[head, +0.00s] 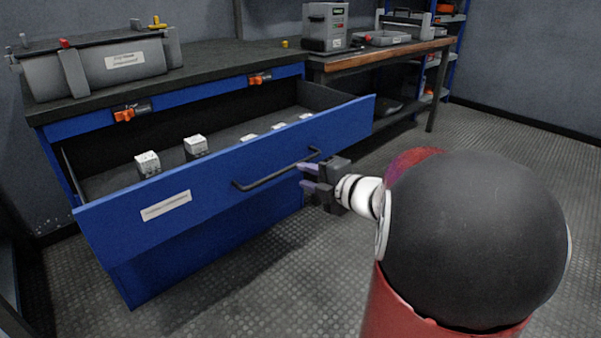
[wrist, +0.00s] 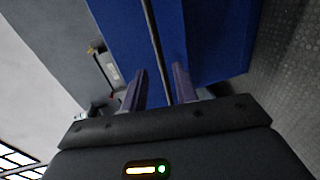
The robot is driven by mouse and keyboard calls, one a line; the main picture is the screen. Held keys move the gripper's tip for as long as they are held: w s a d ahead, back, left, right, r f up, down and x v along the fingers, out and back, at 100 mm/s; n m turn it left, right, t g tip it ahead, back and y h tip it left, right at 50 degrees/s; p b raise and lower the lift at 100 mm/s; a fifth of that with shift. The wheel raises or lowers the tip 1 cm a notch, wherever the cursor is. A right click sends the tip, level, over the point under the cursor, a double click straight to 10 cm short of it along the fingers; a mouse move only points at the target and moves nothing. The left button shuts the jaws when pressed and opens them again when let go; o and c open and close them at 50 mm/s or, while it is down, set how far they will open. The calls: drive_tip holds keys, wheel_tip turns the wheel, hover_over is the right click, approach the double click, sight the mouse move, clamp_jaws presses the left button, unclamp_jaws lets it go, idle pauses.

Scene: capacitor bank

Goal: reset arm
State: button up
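My gripper (head: 308,180) is in front of the blue drawer (head: 220,178), close to the right end of its black bar handle (head: 275,172). The dark line of the handle (wrist: 155,40) runs up beyond the fingertips in that view. Whether the fingers touch the handle cannot be told. The drawer is pulled out, with a white label (head: 166,206) on its front.
Several small white boxes, one at the left (head: 147,164), stand in the drawer. The bench top (head: 225,66) above holds a grey capacitor unit (head: 110,64). A wooden-edged table (head: 375,54) and blue shelves (head: 452,40) stand behind. The floor at right (head: 500,125) is clear.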

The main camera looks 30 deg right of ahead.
idle(0.4)
wheel_tip(320, 180, up, 9)
drive_tip(key=s+m+g+h+p, duration=0.1)
drive_tip(key=s+m+h+p, duration=0.3)
drive_tip(key=m+h, duration=0.55)
drive_tip(key=s+a+f+m+g+y+p, duration=0.1)
drive_tip(key=s+a+m+g+y+p, duration=0.1)
drive_tip(key=s+a+m, duration=0.4)
drive_tip(key=s+a+f+m+g+y+p, duration=0.1)
drive_tip(key=s+a+m+g+p, duration=0.3)
drive_tip(key=s, duration=0.8)
drive_tip(key=a+m+g+y, duration=0.1)
drive_tip(key=a+m+g, duration=0.1)
drive_tip(key=a, duration=0.1)
drive_tip(key=shift+a+f+y, duration=0.35)
